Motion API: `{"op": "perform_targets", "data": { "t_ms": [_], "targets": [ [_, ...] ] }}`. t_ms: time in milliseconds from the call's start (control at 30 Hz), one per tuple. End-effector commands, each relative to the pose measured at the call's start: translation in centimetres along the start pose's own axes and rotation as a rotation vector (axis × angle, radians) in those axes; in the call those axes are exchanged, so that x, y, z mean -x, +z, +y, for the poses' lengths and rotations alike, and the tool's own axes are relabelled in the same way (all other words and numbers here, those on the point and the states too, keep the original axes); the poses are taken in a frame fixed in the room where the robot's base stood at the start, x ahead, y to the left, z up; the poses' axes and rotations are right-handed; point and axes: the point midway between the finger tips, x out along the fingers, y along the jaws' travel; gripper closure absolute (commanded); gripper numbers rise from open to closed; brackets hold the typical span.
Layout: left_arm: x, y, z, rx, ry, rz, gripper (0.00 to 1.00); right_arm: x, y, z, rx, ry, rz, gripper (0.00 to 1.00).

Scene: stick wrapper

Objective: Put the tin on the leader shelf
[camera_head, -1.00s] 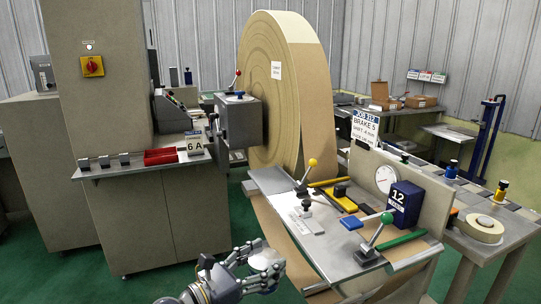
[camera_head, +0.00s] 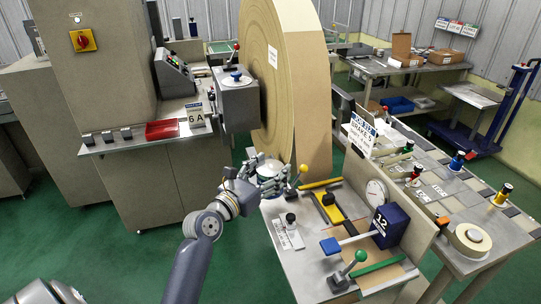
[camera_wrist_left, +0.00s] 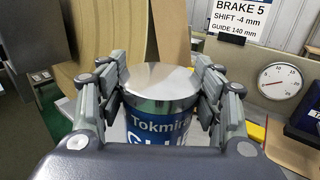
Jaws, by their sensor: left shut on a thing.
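A tin with a silver lid and a blue-and-white label (camera_wrist_left: 160,110) is between the fingers of my left gripper (camera_wrist_left: 160,95). The label reads "Tokmi..." with the rest partly hidden. In the head view my left gripper (camera_head: 262,182) is shut on the tin (camera_head: 269,165), whose pale top shows among the fingers. They are at the far left corner of the grey metal work surface (camera_head: 262,208), beside the large paper roll (camera_head: 268,100). Whether the tin touches that surface I cannot tell. No shelf in view is labelled leader. My right gripper is not in view.
A yellow-knobbed lever (camera_head: 302,171) stands right by the gripper. A ledge (camera_head: 110,149) with a red tray (camera_head: 165,130) is left.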

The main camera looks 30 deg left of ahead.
Motion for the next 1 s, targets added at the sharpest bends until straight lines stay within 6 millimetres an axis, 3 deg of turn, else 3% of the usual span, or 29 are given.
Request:
{"op": "perform_targets", "data": {
  "t_ms": [533,733,1000],
  "targets": [
    [-9.4,-1.2,9.1,-0.004,0.003,-0.003,0.75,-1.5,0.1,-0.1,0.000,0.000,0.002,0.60],
    [-10.7,-1.3,10.2,-0.002,0.001,-0.003,0.75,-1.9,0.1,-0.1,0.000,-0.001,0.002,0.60],
    [-10.7,-4.7,10.3,-0.002,0.001,-0.002,0.75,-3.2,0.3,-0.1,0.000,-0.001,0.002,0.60]
  ]
}}
